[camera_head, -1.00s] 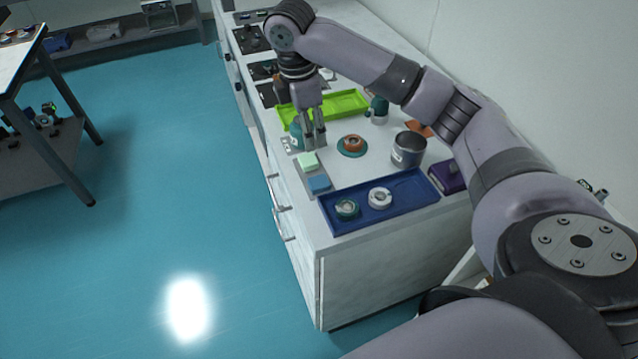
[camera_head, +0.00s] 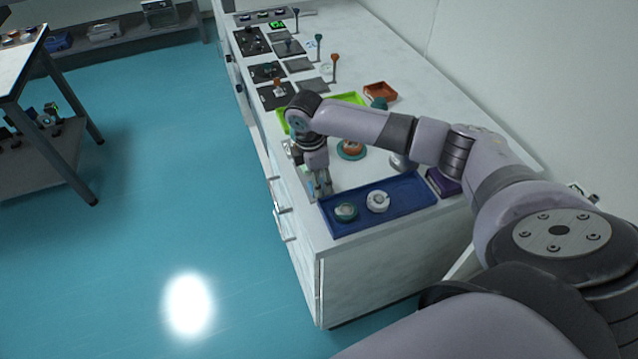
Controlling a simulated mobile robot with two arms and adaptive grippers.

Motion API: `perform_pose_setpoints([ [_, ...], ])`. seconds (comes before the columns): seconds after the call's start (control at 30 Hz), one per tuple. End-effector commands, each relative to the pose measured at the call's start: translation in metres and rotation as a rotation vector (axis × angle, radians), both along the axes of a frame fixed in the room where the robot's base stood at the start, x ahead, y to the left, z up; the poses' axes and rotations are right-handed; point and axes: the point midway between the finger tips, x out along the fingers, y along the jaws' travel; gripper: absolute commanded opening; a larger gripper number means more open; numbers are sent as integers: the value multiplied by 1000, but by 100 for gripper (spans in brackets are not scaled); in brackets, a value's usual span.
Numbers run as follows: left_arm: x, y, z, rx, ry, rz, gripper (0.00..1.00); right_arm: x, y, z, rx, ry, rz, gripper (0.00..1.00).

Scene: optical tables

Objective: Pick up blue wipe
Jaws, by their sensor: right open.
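My right gripper (camera_head: 321,189) points down at the front left edge of the counter, just beside the left end of the blue tray. It is open. The blue wipe was in clear sight at this spot earlier; my gripper now covers it. I cannot tell whether the fingers touch it. The light green wipe behind it is also hidden by my gripper. My left gripper is not in view.
A green tray (camera_head: 349,101) and orange-topped round part (camera_head: 352,147) lie behind.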

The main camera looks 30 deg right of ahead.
Motion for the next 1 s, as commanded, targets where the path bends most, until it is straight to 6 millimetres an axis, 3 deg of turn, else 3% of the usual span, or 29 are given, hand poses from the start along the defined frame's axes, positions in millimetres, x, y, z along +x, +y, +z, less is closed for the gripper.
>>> perform_pose_setpoints([
  [0.33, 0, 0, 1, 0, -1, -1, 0, 0, -1, -10, 1, -1, 1, 41],
  [0.6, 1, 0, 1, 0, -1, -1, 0, 0, -1, -9, 1, -1, 1, 23],
  [1.0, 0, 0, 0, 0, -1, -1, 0, 1, -1, 1, 1, -3, 0, 22],
])
